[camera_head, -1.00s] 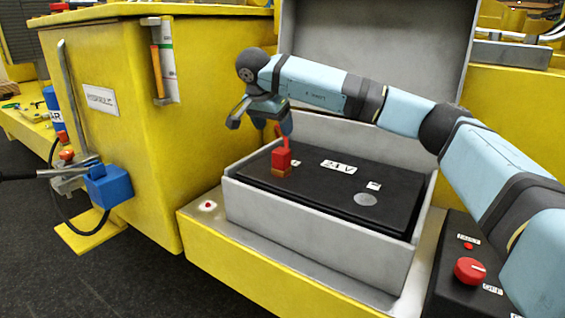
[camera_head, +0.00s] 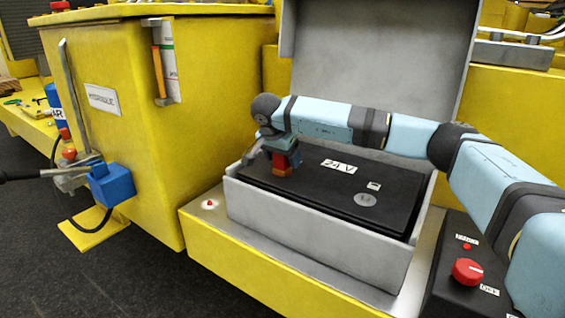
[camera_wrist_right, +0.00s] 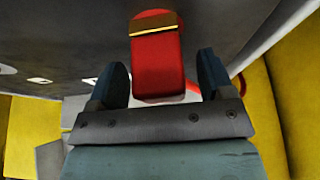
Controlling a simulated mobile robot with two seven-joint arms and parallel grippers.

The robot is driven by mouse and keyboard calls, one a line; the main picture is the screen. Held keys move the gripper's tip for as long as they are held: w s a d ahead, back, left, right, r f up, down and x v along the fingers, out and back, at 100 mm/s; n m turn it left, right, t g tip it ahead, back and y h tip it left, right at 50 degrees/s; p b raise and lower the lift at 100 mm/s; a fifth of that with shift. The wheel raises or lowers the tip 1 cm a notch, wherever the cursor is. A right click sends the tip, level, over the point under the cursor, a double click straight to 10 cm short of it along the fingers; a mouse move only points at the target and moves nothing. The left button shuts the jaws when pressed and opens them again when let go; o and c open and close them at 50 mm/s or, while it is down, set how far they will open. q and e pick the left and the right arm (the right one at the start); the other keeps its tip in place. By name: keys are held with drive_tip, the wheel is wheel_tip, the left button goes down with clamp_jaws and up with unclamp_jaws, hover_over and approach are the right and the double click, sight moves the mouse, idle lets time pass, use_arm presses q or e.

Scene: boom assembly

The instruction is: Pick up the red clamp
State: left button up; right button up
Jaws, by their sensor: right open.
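The red clamp (camera_head: 282,164) sits on the near left end of the black battery (camera_head: 325,190) marked 24V, with a brown band at its foot. In the right wrist view the clamp (camera_wrist_right: 158,62) stands between the two fingers of my right gripper (camera_wrist_right: 165,80). The fingers are apart, one on each side, with a gap visible beside the clamp. In the head view my right gripper (camera_head: 272,152) is over the clamp and hides its upper part. My left gripper is not in view.
The battery lies in a grey box (camera_head: 310,232) with its lid (camera_head: 380,70) raised behind. A yellow hydraulic cabinet (camera_head: 130,160) stands to the left. A black panel with a red knob (camera_head: 468,271) is at the lower right, near my right arm.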

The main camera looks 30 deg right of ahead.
drive_tip(key=c, duration=1.2)
drive_tip(key=shift+c, duration=0.3)
drive_tip(key=shift+r, duration=0.2)
